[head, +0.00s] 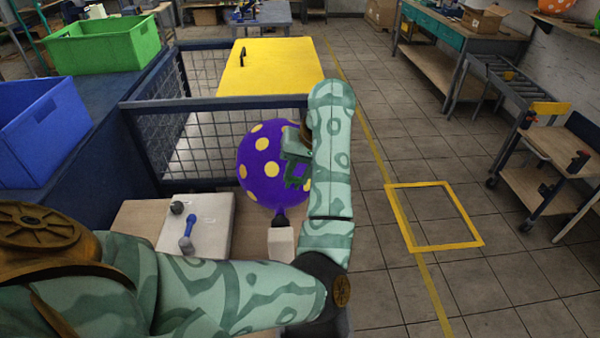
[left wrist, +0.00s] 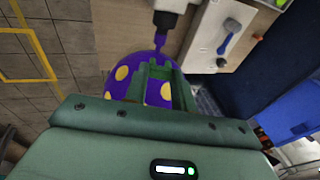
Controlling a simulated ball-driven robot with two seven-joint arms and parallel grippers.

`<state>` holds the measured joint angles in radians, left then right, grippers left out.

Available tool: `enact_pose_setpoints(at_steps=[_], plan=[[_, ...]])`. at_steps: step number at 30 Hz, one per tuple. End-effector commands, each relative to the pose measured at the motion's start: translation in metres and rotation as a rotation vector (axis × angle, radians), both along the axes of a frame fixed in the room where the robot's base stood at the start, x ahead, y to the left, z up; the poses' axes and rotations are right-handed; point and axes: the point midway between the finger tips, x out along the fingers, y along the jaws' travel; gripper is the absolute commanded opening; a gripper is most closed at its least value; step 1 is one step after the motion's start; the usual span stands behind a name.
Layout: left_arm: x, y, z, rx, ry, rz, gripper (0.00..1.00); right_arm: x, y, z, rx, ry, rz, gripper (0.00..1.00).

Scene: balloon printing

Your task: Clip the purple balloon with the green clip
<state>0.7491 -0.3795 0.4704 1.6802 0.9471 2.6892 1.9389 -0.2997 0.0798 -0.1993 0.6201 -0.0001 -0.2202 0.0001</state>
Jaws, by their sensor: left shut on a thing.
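The purple balloon (head: 258,165) with yellow dots is inflated and upright on a dark nozzle (head: 280,219) over a pale block. In the left wrist view the balloon (left wrist: 118,88) lies behind my fingers, and its narrow purple neck (left wrist: 160,42) leads to the black nozzle (left wrist: 164,19). My left gripper (head: 291,170) is in front of the balloon's right side. It is shut on a small green piece, seemingly the green clip (left wrist: 160,72), between the fingertips close to the neck. I cannot tell whether the clip touches the neck. My right gripper is out of view.
A white board (head: 214,224) holds a blue-handled tool (head: 187,240) and a dark round knob (head: 177,208). A blue crate (head: 40,125) and a green crate (head: 105,45) stand at left. A mesh fence (head: 220,103) runs behind the balloon. Open floor lies to the right.

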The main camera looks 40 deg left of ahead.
Motion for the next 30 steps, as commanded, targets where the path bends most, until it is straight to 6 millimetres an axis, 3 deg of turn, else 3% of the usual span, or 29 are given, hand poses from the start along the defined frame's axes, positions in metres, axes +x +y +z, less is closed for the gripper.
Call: enact_pose_setpoints(at_steps=[4, 30], plan=[[0.001, 0.003, -0.007, 0.001, 0.001, -0.001, 0.11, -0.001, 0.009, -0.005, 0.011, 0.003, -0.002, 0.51], [0.005, 0.025, -0.055, 0.001, 0.002, -0.003, 0.11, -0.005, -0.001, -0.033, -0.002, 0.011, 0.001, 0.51]])
